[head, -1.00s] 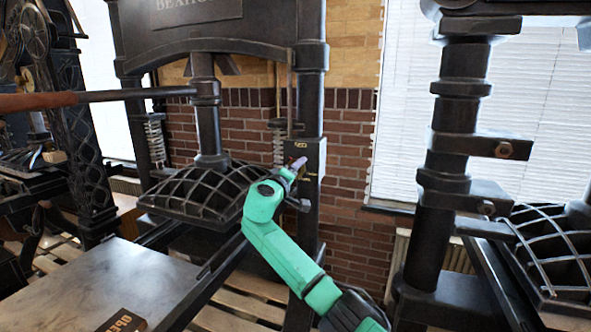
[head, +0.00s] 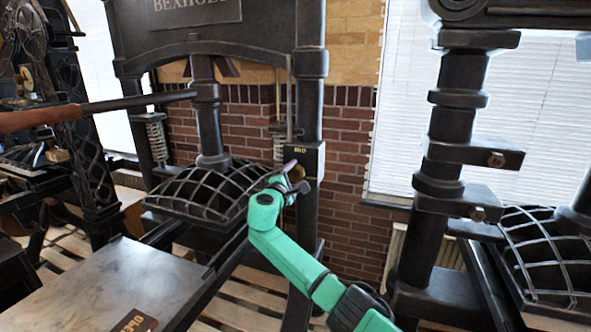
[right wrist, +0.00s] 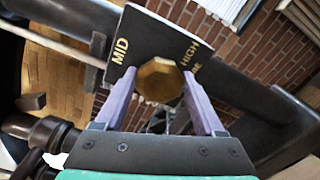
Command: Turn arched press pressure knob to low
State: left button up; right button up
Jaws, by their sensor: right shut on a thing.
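The arched press (head: 262,40) stands in the middle of the head view, with a black control box (head: 311,156) on its right column. In the right wrist view the box's black face (right wrist: 152,44) carries gold words, MID and HIGH, and part of another word. The pressure knob (right wrist: 160,80) is a brass, many-sided knob in front of this face. My right gripper (right wrist: 159,84) has its two purple fingers on either side of the knob and is shut on it. The gripper also shows at the box in the head view (head: 294,175). My left gripper is out of view.
The press's long bar with a wooden handle (head: 40,118) reaches left. A ribbed platen (head: 212,188) lies left of my right gripper, and a flat bed (head: 105,285) is at front left. Another dark press (head: 455,135) stands at the right. Brick wall (head: 345,170) lies behind.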

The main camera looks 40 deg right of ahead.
jog(key=shift+f+n+p, duration=0.1)
jog(key=shift+n+p, duration=0.5)
jog(key=shift+n, duration=0.4)
jog(key=o, duration=1.3)
jog(key=shift+o, duration=0.2)
jog(key=shift+a, duration=0.1)
jog(key=b+v, duration=0.4)
jog(key=v, duration=1)
jog(key=shift+a+b, duration=0.2)
jog(key=shift+b, duration=0.2)
jog(key=shift+s, duration=0.1)
